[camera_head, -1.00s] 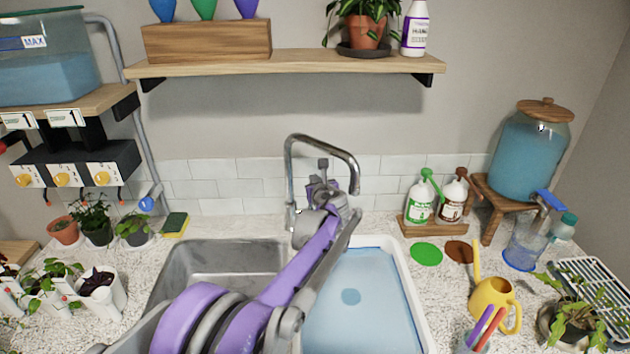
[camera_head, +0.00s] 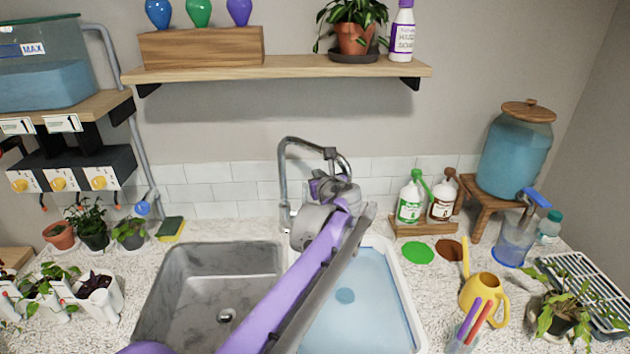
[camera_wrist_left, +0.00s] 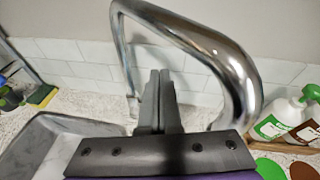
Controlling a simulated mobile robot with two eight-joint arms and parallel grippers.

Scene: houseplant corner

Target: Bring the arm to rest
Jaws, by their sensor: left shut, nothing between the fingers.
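My left arm, purple and grey, reaches up across the sink from the bottom of the head view. My left gripper (camera_head: 328,178) is near the faucet (camera_head: 284,185), mostly hidden behind its own wrist. In the left wrist view its fingers (camera_wrist_left: 160,92) are shut together with nothing between them. The chrome faucet (camera_wrist_left: 225,65) arches close around and beyond the fingers there; I cannot tell whether they touch. My right gripper is not in view.
Below the arm are an empty grey basin (camera_head: 200,290) and a basin of blue water (camera_head: 370,300). Green (camera_head: 409,210) and brown-labelled (camera_head: 443,203) bottles stand right of the faucet. A shelf (camera_head: 290,70) hangs above. A yellow watering can (camera_head: 482,297) stands at right.

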